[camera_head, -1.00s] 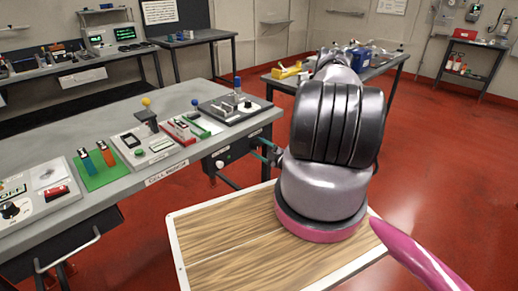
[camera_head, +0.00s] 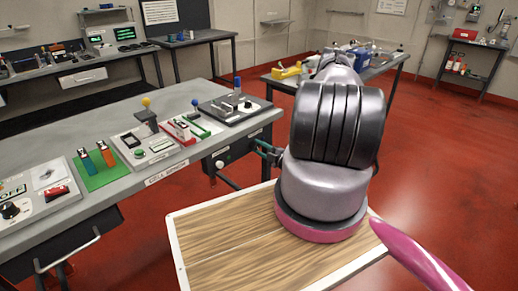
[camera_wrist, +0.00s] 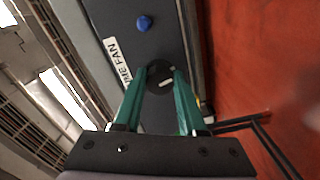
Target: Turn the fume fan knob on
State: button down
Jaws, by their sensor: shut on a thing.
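The fume fan knob (camera_wrist: 160,76) is a round black knob with a short pale mark, on a dark panel (camera_wrist: 158,45) in the wrist view. The panel carries a white label (camera_wrist: 118,60) of which "ME FAN" is readable. A round blue button or lamp (camera_wrist: 144,22) sits farther along the panel. My gripper (camera_wrist: 160,84) has its two green fingers on either side of the knob, shut on it. In the head view my gripper (camera_head: 267,153) reaches the front side of the grey bench; the knob cannot be made out there.
The grey bench (camera_head: 120,190) runs along the left, with switch panels and a green mat (camera_head: 98,170) on top. A wooden board (camera_head: 225,250) with a pale rim lies below my arm. Red floor (camera_head: 440,160) is open to the right.

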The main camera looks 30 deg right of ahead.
jog(key=n, duration=0.3)
jog(key=shift+n, duration=0.4)
jog(key=n, duration=0.3)
jog(key=shift+n, duration=0.3)
jog(key=n, duration=0.3)
jog(key=shift+r+n, duration=0.1)
jog(key=shift+n, duration=0.2)
jog(key=shift+s+n, duration=0.1)
jog(key=shift+n, duration=1.8)
jog(key=shift+c, duration=2.4)
grip_release()
jog(key=v, duration=1)
jog(key=shift+s, duration=0.35)
